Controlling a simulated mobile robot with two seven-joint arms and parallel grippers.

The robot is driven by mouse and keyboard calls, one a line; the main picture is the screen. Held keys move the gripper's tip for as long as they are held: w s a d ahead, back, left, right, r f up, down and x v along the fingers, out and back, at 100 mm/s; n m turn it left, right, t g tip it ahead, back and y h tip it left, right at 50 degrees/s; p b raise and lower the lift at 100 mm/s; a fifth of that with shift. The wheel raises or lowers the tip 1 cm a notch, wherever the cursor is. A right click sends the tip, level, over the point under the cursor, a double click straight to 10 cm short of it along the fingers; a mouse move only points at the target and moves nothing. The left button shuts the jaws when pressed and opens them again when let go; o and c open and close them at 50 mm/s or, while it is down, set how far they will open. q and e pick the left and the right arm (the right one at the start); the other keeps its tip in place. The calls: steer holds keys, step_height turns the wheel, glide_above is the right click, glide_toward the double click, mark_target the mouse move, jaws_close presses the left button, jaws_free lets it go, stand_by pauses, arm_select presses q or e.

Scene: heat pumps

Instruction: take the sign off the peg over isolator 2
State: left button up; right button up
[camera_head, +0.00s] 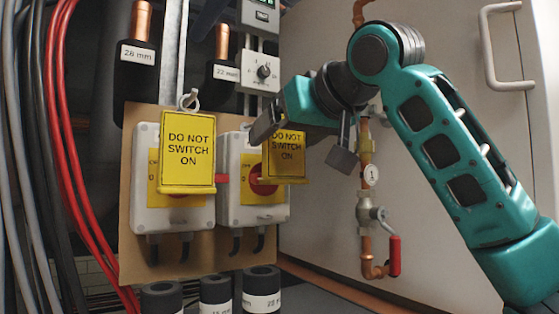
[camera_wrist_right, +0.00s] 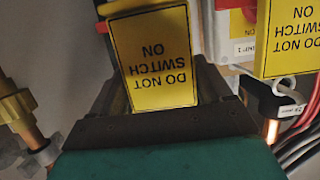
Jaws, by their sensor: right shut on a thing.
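Two grey isolators stand side by side on a tan board. A yellow "DO NOT SWITCH ON" sign (camera_head: 286,158) is in front of the right isolator (camera_head: 232,205), partly covering its red knob (camera_head: 259,184). My right gripper (camera_head: 303,143) is shut on this sign; in the right wrist view the sign (camera_wrist_right: 153,60) appears upside down between the dark fingers (camera_wrist_right: 155,85). The sign's top and any peg behind it are hidden by the gripper, so I cannot tell whether they touch. My left gripper is not in view.
Another yellow sign (camera_head: 187,150) hangs from a ring over the left isolator (camera_head: 146,215). A copper pipe with a red-handled valve (camera_head: 394,255) stands to the right. Red cables (camera_head: 62,150) run down the left. A white panel (camera_head: 310,60) is behind my right arm.

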mark_target(287, 142)
steer(key=shift+s+d, duration=0.2)
steer(key=shift+s, duration=0.15)
steer(key=shift+s+d+f, duration=0.1)
steer(key=shift+s+d+b, duration=0.85)
steer(key=shift+s+d, duration=0.05)
steer(key=shift+s, duration=0.3)
steer(key=shift+s+d+b, duration=0.45)
steer(key=shift+s+d, duration=0.35)
steer(key=shift+s, duration=0.3)
